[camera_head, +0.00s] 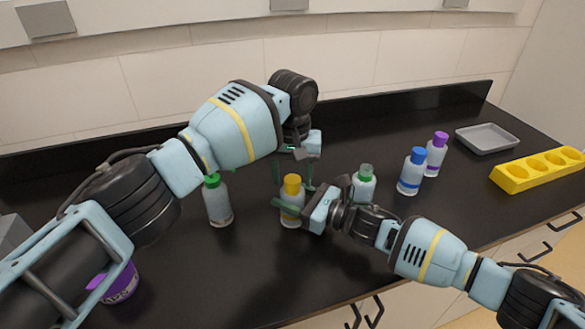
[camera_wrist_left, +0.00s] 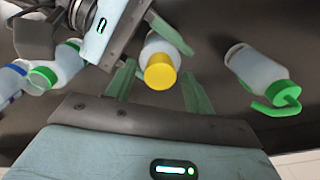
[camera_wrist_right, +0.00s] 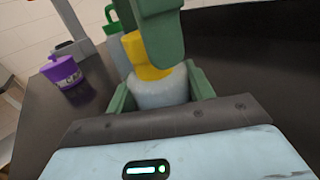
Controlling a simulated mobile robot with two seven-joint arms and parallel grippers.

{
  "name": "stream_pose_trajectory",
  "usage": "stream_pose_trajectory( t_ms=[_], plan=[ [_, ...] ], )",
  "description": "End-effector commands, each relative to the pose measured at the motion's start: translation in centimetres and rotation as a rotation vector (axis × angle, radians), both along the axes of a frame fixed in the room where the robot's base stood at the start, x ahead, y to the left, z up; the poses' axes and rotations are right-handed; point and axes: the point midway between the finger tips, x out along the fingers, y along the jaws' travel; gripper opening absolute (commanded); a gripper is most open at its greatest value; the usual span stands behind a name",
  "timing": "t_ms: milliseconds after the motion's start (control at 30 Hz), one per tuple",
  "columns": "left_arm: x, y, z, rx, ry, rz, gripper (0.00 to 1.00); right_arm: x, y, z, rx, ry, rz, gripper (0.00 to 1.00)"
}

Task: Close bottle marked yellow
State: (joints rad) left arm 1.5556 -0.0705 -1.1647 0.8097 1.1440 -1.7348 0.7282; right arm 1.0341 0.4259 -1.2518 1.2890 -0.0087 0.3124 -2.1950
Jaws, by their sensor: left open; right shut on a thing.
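The yellow-marked bottle (camera_head: 291,216) stands upright on the black counter, a pale bottle with a yellow cap (camera_head: 292,183) on its top. I cannot tell how tightly the cap sits. My right gripper (camera_head: 292,208) is shut around the bottle's body from the right; the right wrist view shows the body (camera_wrist_right: 160,90) between its fingers. My left gripper (camera_head: 293,174) points down over the bottle, open. In the left wrist view the yellow cap (camera_wrist_left: 160,72) lies between its spread green fingers, with gaps on both sides. One left finger partly hides the cap in the right wrist view.
A green-capped bottle (camera_head: 217,203) stands left. A green-topped bottle (camera_head: 364,187), a blue-capped bottle (camera_head: 411,174) and a purple-capped bottle (camera_head: 436,157) stand right. A grey tray (camera_head: 487,139) and yellow rack (camera_head: 508,180) lie far right. A purple container (camera_head: 122,285) stands near left.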

Motion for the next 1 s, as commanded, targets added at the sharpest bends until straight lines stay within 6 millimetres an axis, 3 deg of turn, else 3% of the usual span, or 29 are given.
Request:
stream_pose_trajectory(
  t_ms=[167,533,767,1000],
  plan=[
    [0.0,0.02,-0.01,0.0,0.0,0.0,0.53,-0.01,0.0,-0.03,0.0,0.0,0.0,0.0],
    [0.01,0.01,0.01,0.0,0.0,0.0,0.07,-0.01,0.0,-0.03,0.0,0.0,0.0,0.0],
    [0.0,-0.03,-0.02,0.0,0.0,-0.101,0.07,-0.01,0.0,-0.03,0.0,0.0,0.0,0.0],
    [-0.03,-0.01,-0.07,-0.001,0.001,-0.459,0.07,-0.02,0.01,-0.02,0.0,0.0,0.0,0.0]
  ],
)
